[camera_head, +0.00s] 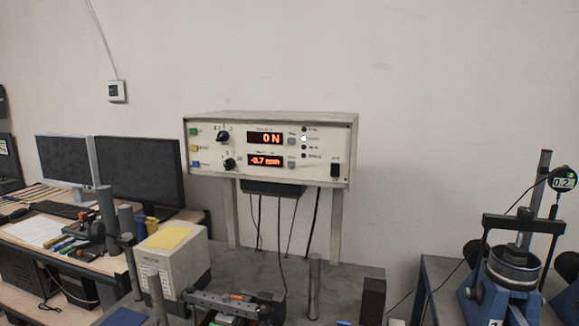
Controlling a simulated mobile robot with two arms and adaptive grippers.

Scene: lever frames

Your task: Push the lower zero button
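The light-coloured control box (268,122) stands raised on posts against the wall. Its upper display (265,138) reads 0 N and its lower display (265,160) reads about -0.7 mm. Nothing covers the front panel. The small labels are too blurred to read. I cannot make out either of my grippers in this view.
Dark knobs sit left of the displays, and a black switch (335,169) sits at the right. Below are a grey surface (255,265), a metal cylinder (314,285), a dark block (372,300) and a pale box (172,256). Monitors stand left; a blue lever frame (510,285) stands right.

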